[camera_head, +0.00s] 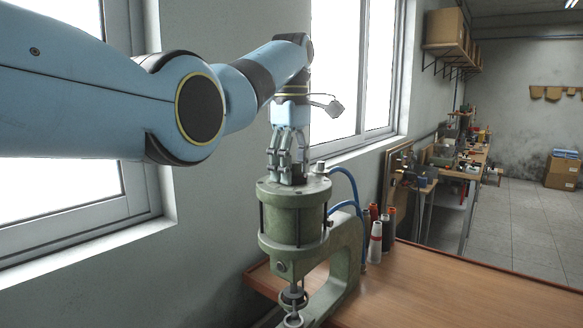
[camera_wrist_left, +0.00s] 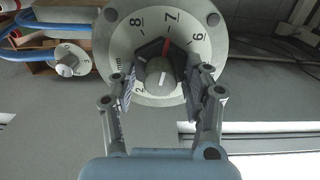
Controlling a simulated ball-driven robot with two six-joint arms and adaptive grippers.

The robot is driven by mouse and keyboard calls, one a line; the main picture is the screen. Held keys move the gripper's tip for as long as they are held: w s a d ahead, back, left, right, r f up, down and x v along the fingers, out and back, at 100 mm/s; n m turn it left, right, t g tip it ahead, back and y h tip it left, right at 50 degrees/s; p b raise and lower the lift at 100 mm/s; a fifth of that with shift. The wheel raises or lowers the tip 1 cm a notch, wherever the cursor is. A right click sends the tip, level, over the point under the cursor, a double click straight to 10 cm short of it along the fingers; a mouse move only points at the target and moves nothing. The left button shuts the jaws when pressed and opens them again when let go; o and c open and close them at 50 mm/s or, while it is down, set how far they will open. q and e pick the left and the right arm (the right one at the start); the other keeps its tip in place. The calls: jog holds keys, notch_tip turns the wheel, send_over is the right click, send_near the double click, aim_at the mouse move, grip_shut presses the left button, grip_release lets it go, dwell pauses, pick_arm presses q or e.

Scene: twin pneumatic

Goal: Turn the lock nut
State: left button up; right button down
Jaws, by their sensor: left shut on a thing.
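The green pneumatic press (camera_head: 292,222) stands at the table's left edge, with a round cylinder head on top. In the left wrist view its top is a pale numbered dial (camera_wrist_left: 120,48) with a red mark near the 7. A dark, angular lock nut (camera_wrist_left: 150,50) sits at the dial's centre, around a grey round stem (camera_wrist_left: 160,76). My left gripper (camera_head: 286,166) points down at the press top, and its fingers (camera_wrist_left: 163,88) are on both sides of the nut and stem, shut on the nut. The fingers hide part of the nut. My right gripper is not in view.
Blue hoses (camera_head: 352,185) curve down beside the press. A smaller numbered knob (camera_wrist_left: 68,62) shows at the left of the wrist view. Thread cones (camera_head: 376,240) stand right of the press. The wooden tabletop (camera_head: 460,290) is clear at the front right.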

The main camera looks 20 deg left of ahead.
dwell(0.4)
pick_arm(q)
jog(key=o, duration=1.2)
jog(key=shift+c, duration=0.2)
